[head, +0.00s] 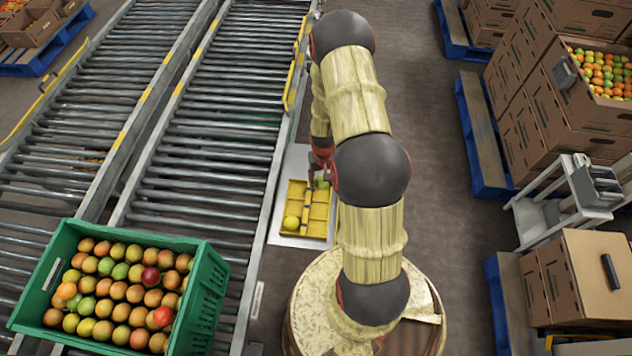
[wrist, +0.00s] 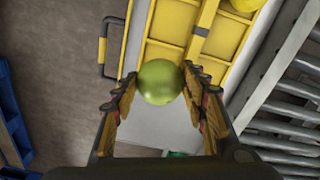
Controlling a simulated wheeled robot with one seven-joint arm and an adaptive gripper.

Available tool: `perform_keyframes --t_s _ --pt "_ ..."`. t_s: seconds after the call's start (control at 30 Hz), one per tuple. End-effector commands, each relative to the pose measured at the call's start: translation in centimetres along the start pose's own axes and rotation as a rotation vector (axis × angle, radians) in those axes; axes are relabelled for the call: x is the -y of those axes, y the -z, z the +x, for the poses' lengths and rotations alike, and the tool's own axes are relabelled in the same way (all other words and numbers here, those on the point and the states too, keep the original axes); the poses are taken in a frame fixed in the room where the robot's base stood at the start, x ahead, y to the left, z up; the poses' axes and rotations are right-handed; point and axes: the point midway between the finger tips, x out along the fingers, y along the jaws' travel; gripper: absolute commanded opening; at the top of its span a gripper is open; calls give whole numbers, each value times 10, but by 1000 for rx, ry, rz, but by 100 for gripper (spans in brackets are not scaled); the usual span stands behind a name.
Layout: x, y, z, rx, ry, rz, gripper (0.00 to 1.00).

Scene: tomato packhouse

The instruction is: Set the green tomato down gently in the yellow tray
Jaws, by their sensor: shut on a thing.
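The green tomato (wrist: 160,82) sits between the two fingers of my gripper (wrist: 161,88) in the wrist view, and the gripper is shut on it. In the head view, my gripper (head: 316,177) is at the far right part of the yellow tray (head: 306,228), with the green tomato (head: 323,184) partly hidden by it. In the wrist view, the tomato overlaps the near edge of the yellow tray (wrist: 160,55). Its height above the tray is hard to tell. A yellow tomato (head: 291,222) lies in the tray's near left compartment.
The tray is divided by yellow walls and stands on a pale surface (head: 283,240) beside a roller conveyor (head: 215,130). A green crate (head: 205,290) full of tomatoes stands at the front left. Brown boxes (head: 520,130) on blue pallets line the right.

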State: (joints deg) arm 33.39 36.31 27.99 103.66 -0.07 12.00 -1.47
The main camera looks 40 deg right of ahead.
Motion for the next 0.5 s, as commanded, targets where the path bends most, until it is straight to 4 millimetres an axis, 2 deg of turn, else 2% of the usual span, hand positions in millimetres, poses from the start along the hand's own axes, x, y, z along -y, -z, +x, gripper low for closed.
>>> perform_keyframes --t_s 0.1,0.27,0.5 --pt "0 9 0 -1 0 -4 31" --pt "0 10 5 2 0 -7 31" --pt "0 10 24 1 0 -7 31"
